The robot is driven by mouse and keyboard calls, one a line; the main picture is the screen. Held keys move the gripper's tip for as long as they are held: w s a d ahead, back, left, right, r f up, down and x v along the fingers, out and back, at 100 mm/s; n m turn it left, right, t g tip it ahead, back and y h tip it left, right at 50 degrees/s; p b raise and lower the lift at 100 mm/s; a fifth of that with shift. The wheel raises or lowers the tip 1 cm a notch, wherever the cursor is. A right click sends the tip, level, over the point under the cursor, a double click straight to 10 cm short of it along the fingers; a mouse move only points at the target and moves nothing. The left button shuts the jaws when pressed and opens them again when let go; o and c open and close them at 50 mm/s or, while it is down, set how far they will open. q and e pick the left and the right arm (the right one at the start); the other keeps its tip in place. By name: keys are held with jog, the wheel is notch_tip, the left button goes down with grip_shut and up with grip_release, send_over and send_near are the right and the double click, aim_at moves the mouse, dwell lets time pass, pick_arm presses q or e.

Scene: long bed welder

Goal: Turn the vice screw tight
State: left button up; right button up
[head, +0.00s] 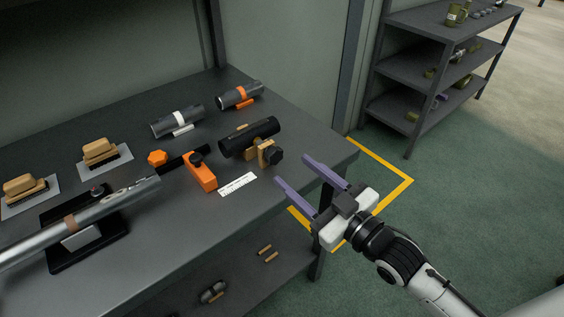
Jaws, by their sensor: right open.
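I cannot tell for sure which knob is the vice screw. My right gripper (294,170) is open and empty, its two purple fingers spread and pointing toward the table. It is at the table's right front edge, to the right of both knobs and apart from them. My left gripper is out of view.
A long metal tube (110,204) lies over a black plate at left. Two tan-handled blocks (98,150) and two grey cylinders (176,121) stand behind. A white ruled strip (238,184) lies near the front edge. A shelf unit (431,68) stands at back right; the floor between is clear.

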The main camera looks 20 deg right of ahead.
aim_at(277, 157)
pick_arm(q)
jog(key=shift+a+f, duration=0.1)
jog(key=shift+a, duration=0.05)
pick_arm(e)
jog(key=x, duration=0.5)
jog(key=shift+w+a, duration=0.15)
jog(key=shift+w, duration=0.15)
jog(key=c, duration=1)
jog(key=m+p, duration=0.2)
jog(key=p, duration=0.1)
jog(key=shift+r, duration=0.3)
jog(key=shift+c, duration=0.2)
jog(key=shift+m+p, duration=0.45)
jog(key=shift+m, duration=0.35)
jog(key=shift+f+m+p, duration=0.3)
jog(key=shift+m, duration=0.6)
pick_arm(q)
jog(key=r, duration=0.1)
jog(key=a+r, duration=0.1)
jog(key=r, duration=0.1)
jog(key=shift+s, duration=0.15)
pick_arm(e)
jog(key=o, duration=1)
